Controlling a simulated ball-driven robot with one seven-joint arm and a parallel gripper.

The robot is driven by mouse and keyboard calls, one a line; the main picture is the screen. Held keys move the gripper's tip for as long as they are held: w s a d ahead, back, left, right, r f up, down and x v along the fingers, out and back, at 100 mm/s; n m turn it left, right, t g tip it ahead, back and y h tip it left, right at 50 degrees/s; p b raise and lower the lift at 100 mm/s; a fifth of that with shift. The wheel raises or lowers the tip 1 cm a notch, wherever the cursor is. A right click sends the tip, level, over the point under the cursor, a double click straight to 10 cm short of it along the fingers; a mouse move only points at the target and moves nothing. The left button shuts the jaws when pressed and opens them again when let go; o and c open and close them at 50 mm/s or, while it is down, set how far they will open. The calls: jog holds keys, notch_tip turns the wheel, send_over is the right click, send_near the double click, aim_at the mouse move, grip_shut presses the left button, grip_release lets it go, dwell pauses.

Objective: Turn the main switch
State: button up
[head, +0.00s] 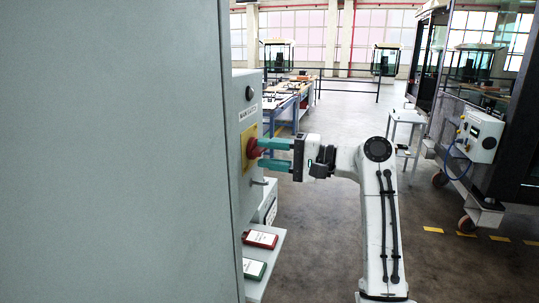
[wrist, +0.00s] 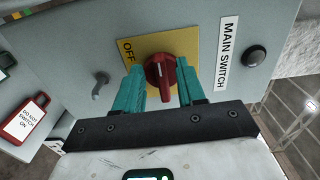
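The main switch (wrist: 160,76) is a red rotary knob on a yellow plate (wrist: 193,47), on the grey cabinet face. The plate reads OFF at its left in the wrist view, and a MAIN SWITCH label is beside it. In the head view the red knob (head: 254,148) is seen edge-on. My gripper (head: 264,154) has teal fingers, one above the other there, pointing at the knob. In the wrist view my gripper (wrist: 160,82) has its fingers on either side of the knob, with a visible gap at the right. Contact at the left finger is unclear.
A black button (wrist: 255,56) and a small metal hasp (wrist: 100,84) are on the panel. A red tag (head: 261,239) and a green tag (head: 254,268) lie on a shelf below. A wheeled trolley (head: 480,137) stands right.

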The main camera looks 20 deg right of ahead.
jog(key=b+v, duration=0.2)
jog(key=v, duration=0.8)
jog(key=shift+s+d, duration=0.15)
jog(key=shift+d, duration=0.05)
jog(key=shift+f, duration=0.1)
jog(key=s+a+f+g+h, duration=0.1)
jog(key=s+f+h, duration=0.25)
jog(key=f, duration=0.75)
jog(key=s+a+f+n+g+h, duration=0.15)
jog(key=s+f, duration=0.35)
jog(key=f, duration=0.6)
jog(key=s+a+f+g+h, duration=0.1)
jog(key=s+f+h, duration=0.25)
jog(key=f, duration=0.75)
jog(key=s+d+f+n+g+h, duration=0.1)
jog(key=s+f, duration=0.3)
jog(key=s, duration=0.5)
jog(key=s+d+f+n+g+h, duration=0.1)
jog(key=s+f+n+g+h, duration=0.1)
jog(key=s, duration=0.8)
jog(key=s+f+n+g+h, duration=0.2)
jog(key=s+f+g+h, duration=0.1)
jog(key=s+f, duration=0.4)
jog(key=s, duration=0.3)
jog(key=shift+d, duration=0.4)
